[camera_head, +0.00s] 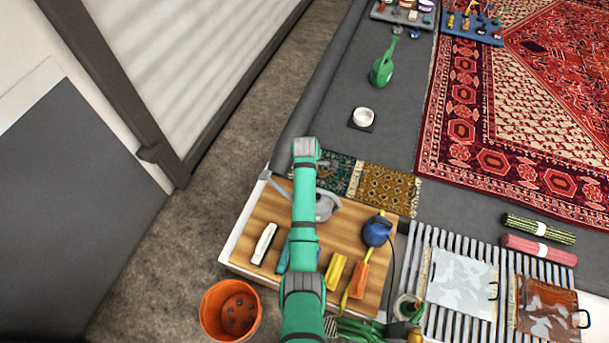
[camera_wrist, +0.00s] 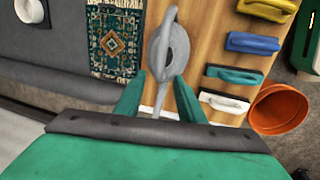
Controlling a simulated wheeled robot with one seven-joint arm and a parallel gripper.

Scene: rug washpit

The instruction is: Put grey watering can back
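The grey watering can (camera_head: 326,206) stands on a wooden-topped table (camera_head: 250,222), partly hidden behind my arm in the head view. In the wrist view the grey can (camera_wrist: 169,48) lies straight ahead of my gripper (camera_wrist: 159,76). Its long narrow part runs back between my two green fingers. The fingers are spread apart, with a visible gap on each side of that part. My gripper is hidden by my arm in the head view.
Brushes, including a white one (camera_head: 264,243) and a yellow one (camera_head: 335,271), and a blue tool (camera_head: 377,231) share the tabletop. An orange bucket (camera_head: 230,312) stands at its front left. A green watering can (camera_head: 383,70) and white bowl (camera_head: 363,117) sit farther back.

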